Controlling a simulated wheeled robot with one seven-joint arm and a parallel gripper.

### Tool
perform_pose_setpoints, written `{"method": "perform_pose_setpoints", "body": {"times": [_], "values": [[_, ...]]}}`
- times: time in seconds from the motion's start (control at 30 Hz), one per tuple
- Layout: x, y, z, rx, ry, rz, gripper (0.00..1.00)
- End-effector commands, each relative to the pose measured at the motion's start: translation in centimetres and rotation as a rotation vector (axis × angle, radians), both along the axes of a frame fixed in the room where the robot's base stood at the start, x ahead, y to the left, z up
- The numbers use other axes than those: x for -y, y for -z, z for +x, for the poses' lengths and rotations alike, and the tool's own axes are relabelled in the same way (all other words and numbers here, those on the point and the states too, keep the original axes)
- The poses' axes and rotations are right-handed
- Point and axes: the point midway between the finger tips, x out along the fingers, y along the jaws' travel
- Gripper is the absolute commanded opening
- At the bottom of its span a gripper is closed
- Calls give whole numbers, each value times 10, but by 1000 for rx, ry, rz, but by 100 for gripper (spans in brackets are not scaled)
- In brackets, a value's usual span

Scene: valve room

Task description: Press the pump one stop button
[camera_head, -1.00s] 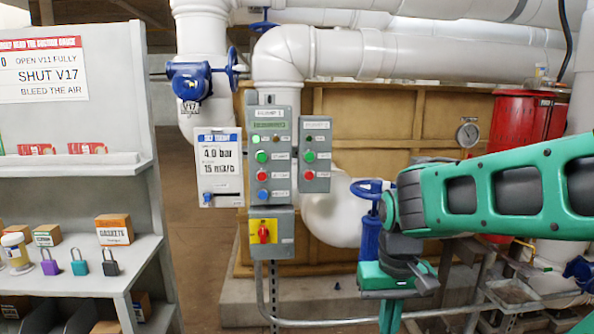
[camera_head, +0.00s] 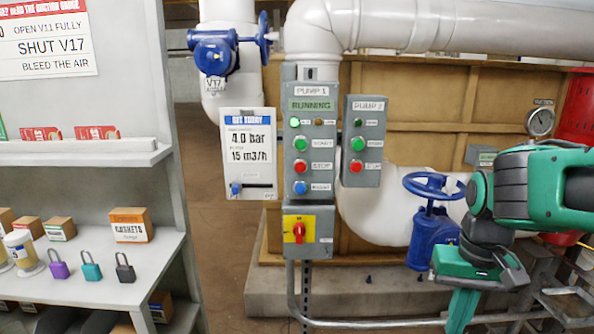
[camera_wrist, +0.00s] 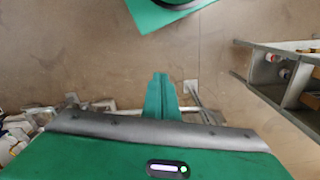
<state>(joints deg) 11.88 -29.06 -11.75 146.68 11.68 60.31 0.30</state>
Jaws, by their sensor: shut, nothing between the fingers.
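The pump 1 panel (camera_head: 307,102) is a grey box on a post in the head view. Its display reads RUNNING and a green lamp is lit. Its red stop button (camera_head: 300,167) sits below the green start button (camera_head: 301,144) and above the blue reset button (camera_head: 300,188). The pump 2 panel (camera_head: 374,125) is just right, with its own red button (camera_head: 356,166). My gripper (camera_head: 459,312) hangs low and right of the panels, pointing down, apart from them. In the wrist view my gripper (camera_wrist: 160,82) shows its fingers together and empty above the floor.
A red and yellow rotary switch (camera_head: 299,231) is under the pump 1 panel. A blue valve wheel (camera_head: 434,186) stands between the panels and my arm. A shelf (camera_head: 150,262) with padlocks and boxes is at left. A setpoint board (camera_head: 249,135) hangs left of pump 1.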

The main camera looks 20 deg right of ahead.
Motion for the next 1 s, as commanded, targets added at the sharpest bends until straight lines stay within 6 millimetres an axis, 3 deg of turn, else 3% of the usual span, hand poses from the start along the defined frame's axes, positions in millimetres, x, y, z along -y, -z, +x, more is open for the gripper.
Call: {"method": "perform_pose_setpoints", "body": {"times": [0.17,0.27,0.47,0.6,0.8,1.0], "values": [[15,-23,61,71,79,-115,0],[9,-45,114,163,149,-191,0],[-38,-90,216,390,273,-260,0],[-89,-119,271,547,347,-241,0],[-156,-150,317,704,421,-172,0],[-187,-162,331,765,456,-129,0]]}}
